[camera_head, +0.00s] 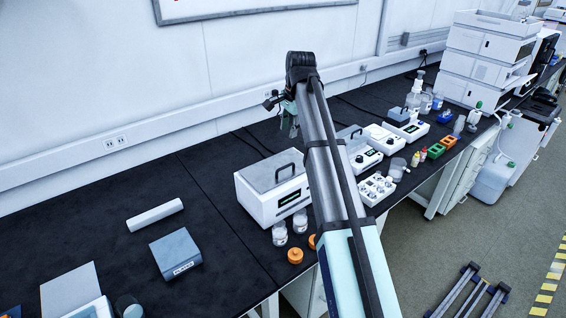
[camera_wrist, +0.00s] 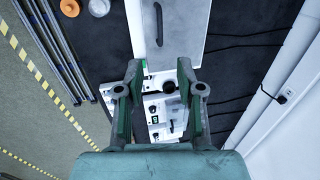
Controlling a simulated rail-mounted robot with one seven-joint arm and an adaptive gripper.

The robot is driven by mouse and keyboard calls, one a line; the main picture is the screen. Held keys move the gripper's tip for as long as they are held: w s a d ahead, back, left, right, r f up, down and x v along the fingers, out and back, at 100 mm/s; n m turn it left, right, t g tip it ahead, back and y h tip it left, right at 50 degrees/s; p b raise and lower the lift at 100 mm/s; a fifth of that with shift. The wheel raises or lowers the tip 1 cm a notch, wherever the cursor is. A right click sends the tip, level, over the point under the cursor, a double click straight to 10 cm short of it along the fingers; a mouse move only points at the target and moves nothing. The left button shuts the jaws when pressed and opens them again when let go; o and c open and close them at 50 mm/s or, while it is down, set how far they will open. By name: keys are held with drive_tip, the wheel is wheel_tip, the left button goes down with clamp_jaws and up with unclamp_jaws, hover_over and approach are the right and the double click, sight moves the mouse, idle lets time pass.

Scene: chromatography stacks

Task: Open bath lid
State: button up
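The bath (camera_head: 268,208) is a white box on the black bench, left of my arm. Its grey lid (camera_head: 262,172) lies closed on top, with a black bar handle (camera_head: 285,171). In the wrist view the lid (camera_wrist: 178,38) and handle (camera_wrist: 158,24) show at the top, ahead of my fingers. My gripper (camera_wrist: 160,78) is open and empty, its two green fingers wide apart and not touching the handle. In the head view my gripper (camera_head: 289,120) is mostly hidden behind my arm, near the wall.
Glass jars (camera_head: 280,234) and orange caps (camera_head: 295,256) stand before the bath. A smaller lidded device (camera_head: 366,160) and other instruments stand beyond my arm. A grey-blue box (camera_head: 176,255) and white roll (camera_head: 155,215) lie left; bench between them and the bath is clear.

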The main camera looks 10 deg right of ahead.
sight(283, 168)
drive_tip(key=w+f+p, duration=0.1)
drive_tip(key=f, duration=0.4)
drive_tip(key=w+a+f+p, duration=0.1)
drive_tip(key=f, duration=0.5)
drive_tip(key=w+f+p, duration=0.1)
drive_tip(key=f+p, duration=0.1)
drive_tip(key=f, duration=0.4)
drive_tip(key=shift+a, duration=0.2)
drive_tip(key=shift+c, duration=0.3)
clamp_jaws()
